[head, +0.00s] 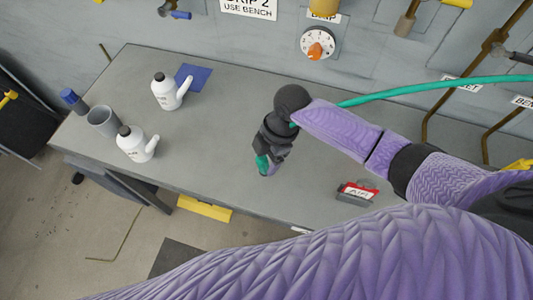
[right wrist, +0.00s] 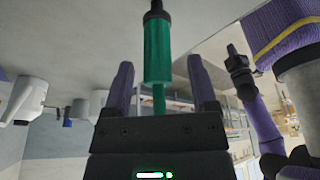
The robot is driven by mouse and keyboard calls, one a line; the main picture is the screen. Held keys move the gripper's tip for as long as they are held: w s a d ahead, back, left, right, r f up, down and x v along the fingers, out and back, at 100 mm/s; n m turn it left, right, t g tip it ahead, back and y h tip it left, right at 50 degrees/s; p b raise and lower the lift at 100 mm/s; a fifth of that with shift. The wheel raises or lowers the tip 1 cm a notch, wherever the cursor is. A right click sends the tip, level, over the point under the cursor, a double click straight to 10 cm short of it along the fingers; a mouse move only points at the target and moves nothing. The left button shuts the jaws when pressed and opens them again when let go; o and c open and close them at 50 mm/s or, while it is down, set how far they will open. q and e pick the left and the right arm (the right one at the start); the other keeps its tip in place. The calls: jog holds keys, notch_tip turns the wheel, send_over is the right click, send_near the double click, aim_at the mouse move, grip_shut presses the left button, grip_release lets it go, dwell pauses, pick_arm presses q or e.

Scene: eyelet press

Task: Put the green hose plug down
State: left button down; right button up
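The green hose plug (right wrist: 158,52) has a black tip and lies between the two fingers of my right gripper (right wrist: 160,85). A gap shows on each side of it, so the fingers are open around it. In the head view the plug (head: 262,163) shows beside my right gripper (head: 267,170), low over the front part of the bench; whether it touches the bench is unclear. The green hose (head: 430,88) runs in from the right and passes behind my right arm. My left gripper (right wrist: 238,62) appears small in the right wrist view; its finger state is unclear.
The grey bench (head: 220,110) has free room left of the gripper. Two white spouted bottles (head: 166,94) (head: 133,145), a grey cup (head: 103,122) and a blue pad (head: 193,77) are at left. A red-and-white labelled block (head: 357,192) lies at right. A dial (head: 318,43) is on the wall.

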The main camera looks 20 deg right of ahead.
jog(key=shift+r, duration=0.35)
pick_arm(q)
jog(key=shift+w+d+r+p, duration=0.1)
jog(key=shift+d+r+p, duration=0.15)
jog(key=shift+r+p, duration=0.35)
jog(key=shift+w+d+r+p, duration=0.1)
jog(key=shift+d+r+p, duration=0.15)
jog(key=shift+r+p, duration=0.35)
pick_arm(e)
jog(key=v, duration=1.1)
jog(key=shift+r, duration=0.25)
pick_arm(q)
jog(key=shift+s+a, duration=0.1)
jog(key=shift+a, duration=0.05)
pick_arm(e)
jog(key=shift+d, duration=0.1)
jog(key=shift+c, duration=0.3)
